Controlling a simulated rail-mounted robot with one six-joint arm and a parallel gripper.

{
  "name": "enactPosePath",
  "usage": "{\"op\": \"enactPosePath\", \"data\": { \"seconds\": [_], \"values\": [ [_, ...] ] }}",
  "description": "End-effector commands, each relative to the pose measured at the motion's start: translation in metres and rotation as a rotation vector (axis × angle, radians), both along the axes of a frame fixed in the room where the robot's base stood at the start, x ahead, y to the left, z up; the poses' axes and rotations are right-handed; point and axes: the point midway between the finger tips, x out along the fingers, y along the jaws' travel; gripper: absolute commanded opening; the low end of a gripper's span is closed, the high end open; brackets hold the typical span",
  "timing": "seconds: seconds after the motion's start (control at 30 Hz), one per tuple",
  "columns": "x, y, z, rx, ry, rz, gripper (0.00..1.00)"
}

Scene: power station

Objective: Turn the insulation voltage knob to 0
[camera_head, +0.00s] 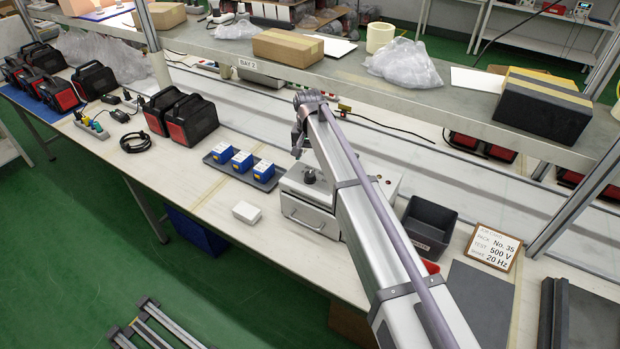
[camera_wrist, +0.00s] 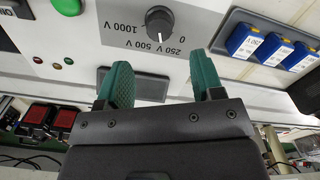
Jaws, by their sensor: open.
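The insulation voltage knob (camera_wrist: 160,22) is dark and round on a pale panel at the top of the wrist view. Its scale appears upside down, with 0 at the right, then 250 V, 500 V, and 1000 V at the left. Its white pointer line faces down in the picture, near the 250 V and 500 V marks; I cannot tell exactly which. My gripper (camera_wrist: 161,62) is open, its two green fingers apart and empty, short of the knob. In the head view my gripper (camera_head: 298,143) is above the grey tester case (camera_head: 309,216), whose knob (camera_head: 310,176) shows small.
Blue boxes (camera_head: 242,161) stand on a tray left of the case, and a white box (camera_head: 246,212) lies in front of them. A dark bin (camera_head: 428,224) and a sign (camera_head: 493,247) reading 500 V stand to the right. A shelf (camera_head: 345,75) runs behind.

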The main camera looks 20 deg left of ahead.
Motion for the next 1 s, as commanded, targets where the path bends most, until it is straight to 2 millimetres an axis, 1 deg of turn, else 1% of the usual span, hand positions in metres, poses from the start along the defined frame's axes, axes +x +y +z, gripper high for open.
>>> {"op": "enactPosePath", "data": {
  "seconds": [0.03,0.1,0.2,0.3,0.4,0.63,1.0],
  "values": [
    [0.000,0.000,-0.025,0.000,0.000,0.000,0.61],
    [0.000,-0.001,-0.042,0.000,0.000,0.000,0.61],
    [0.000,-0.001,-0.064,0.000,0.000,0.001,0.61],
    [0.000,-0.001,-0.076,0.000,0.000,0.001,0.61],
    [0.000,-0.001,-0.079,0.000,0.000,0.001,0.61],
    [0.000,-0.001,-0.076,0.000,0.000,0.001,0.60],
    [0.000,-0.001,-0.076,0.000,0.000,0.001,0.24]
  ]
}}
